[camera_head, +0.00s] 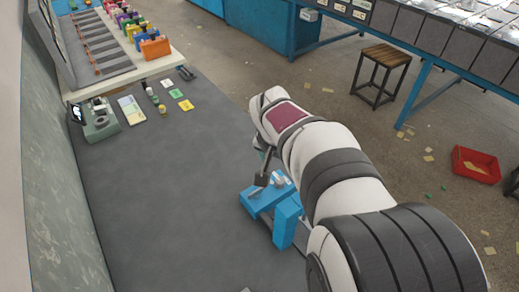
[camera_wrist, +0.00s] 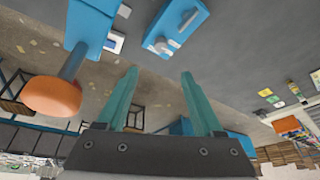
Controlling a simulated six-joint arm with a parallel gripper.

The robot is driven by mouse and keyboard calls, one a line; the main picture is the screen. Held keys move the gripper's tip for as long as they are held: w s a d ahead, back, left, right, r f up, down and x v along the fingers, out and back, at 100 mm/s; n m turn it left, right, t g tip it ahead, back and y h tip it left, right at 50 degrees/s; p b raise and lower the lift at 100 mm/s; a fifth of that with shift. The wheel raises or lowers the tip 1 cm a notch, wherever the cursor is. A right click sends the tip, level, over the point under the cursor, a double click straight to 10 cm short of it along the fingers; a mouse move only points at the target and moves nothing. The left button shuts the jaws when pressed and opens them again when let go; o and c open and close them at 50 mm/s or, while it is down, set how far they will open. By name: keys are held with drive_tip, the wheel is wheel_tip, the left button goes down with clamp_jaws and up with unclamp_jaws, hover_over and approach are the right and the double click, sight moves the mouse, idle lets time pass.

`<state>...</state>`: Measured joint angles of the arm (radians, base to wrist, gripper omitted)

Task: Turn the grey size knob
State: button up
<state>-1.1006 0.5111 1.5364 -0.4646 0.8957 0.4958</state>
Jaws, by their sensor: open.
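A blue device (camera_head: 262,199) stands on the dark table in the head view, just below the end of my arm. In the wrist view, its blue body (camera_wrist: 185,24) is at the top and carries a small grey knob (camera_wrist: 160,45) on its face. My gripper (camera_wrist: 158,74) has two teal fingers, open with nothing between them. They point toward the knob and appear apart from it. In the head view, my arm partly hides the gripper and the device.
In the wrist view, an orange knob (camera_wrist: 52,96) on a grey shaft joins a blue block (camera_wrist: 90,22) at left. In the head view, a green device (camera_head: 97,121), cards and a rack of coloured blocks (camera_head: 155,47) are at upper left. The table's middle (camera_head: 165,190) is clear.

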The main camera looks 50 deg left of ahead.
sight(279, 180)
drive_tip(key=shift+n, duration=0.6)
drive_tip(key=x, duration=1.6)
drive_tip(key=shift+a, duration=0.15)
drive_tip(key=shift+s+a+r+m+t+h, duration=0.15)
drive_tip(key=shift+m+t+h, duration=0.2)
drive_tip(key=shift+m, duration=0.65)
drive_tip(key=m+h, duration=0.1)
drive_tip(key=m, duration=0.1)
drive_tip(key=m+h, duration=0.1)
drive_tip(key=m, duration=0.2)
drive_tip(key=shift+a+m+t, duration=0.1)
drive_tip(key=shift+m+t, duration=0.15)
drive_tip(key=shift+m, duration=0.05)
drive_tip(key=s+r, duration=0.3)
drive_tip(key=r, duration=0.4)
drive_tip(key=s+r+m, duration=0.1)
drive_tip(key=s+r, duration=0.2)
drive_tip(key=r, duration=0.4)
drive_tip(key=shift+a+r+h, duration=0.35)
drive_tip(key=shift+a, duration=0.05)
